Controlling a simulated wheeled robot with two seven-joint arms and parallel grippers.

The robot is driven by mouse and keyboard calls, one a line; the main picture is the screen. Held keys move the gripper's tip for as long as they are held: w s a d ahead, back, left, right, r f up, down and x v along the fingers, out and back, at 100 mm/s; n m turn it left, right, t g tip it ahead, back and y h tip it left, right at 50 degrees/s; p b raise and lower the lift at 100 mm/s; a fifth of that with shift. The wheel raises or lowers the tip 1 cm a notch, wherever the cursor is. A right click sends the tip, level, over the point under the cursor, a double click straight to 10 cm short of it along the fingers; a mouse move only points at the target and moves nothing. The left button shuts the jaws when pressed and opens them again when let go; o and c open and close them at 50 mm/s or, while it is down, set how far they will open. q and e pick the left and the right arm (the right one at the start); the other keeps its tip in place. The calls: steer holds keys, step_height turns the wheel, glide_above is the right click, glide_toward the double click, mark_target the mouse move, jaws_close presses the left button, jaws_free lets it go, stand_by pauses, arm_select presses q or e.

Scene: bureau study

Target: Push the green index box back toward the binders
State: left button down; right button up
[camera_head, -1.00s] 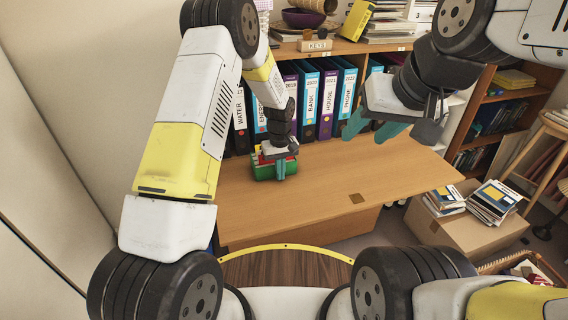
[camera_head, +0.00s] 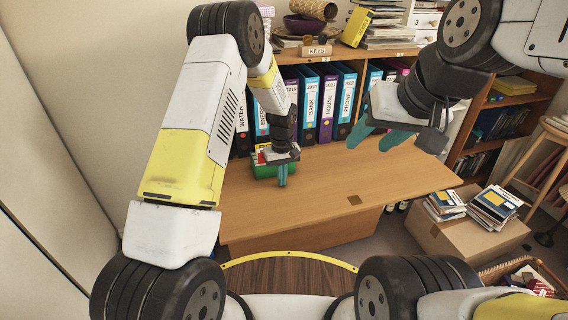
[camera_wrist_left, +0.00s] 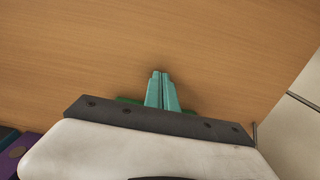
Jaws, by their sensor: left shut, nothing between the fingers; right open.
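The green index box (camera_head: 263,171) stands on the wooden desk top in front of the binders (camera_head: 310,105), towards the left end of their row. It has coloured cards showing at its top and is partly hidden by my left gripper. My left gripper (camera_head: 283,175) is shut and empty, pointing down at the front right of the box. In the left wrist view its teal fingers (camera_wrist_left: 162,90) are together over the desk, with slivers of the green box (camera_wrist_left: 128,99) showing behind the gripper body. Whether they touch cannot be told. My right gripper (camera_head: 385,137) is open and empty above the desk.
The desk top (camera_head: 330,190) is clear to the right of the box. A shelf above the binders holds a KEYS holder (camera_head: 315,50), a purple bowl and stacked books. A cardboard box (camera_head: 465,235) with books stands to the right of the desk.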

arm_select(q)
steer(key=shift+s+r, duration=0.1)
steer(key=shift+r, duration=0.55)
steer(key=shift+w+r, duration=0.2)
steer(key=shift+r, duration=0.1)
steer(key=s+a+r+m+t+h, duration=0.15)
steer(key=s+r, duration=0.25)
steer(key=r, duration=0.5)
steer(key=s+a+r, duration=0.3)
steer(key=r, duration=0.6)
steer(key=s+a+r+t, duration=0.15)
steer(key=s+r, duration=0.25)
steer(key=r, duration=0.5)
steer(key=s+a+r+m+t, duration=0.1)
steer(key=s+a+r, duration=0.1)
steer(key=s, duration=0.7)
steer(key=s+a+r+m+t, duration=0.1)
steer(key=s+a+r+t, duration=0.1)
steer(key=s, duration=0.7)
steer(key=shift+s+a+r+m+h, duration=0.2)
steer(key=shift+a+r+m+h, duration=0.15)
steer(key=shift+a+r, duration=0.5)
steer(key=shift+d+r, duration=0.1)
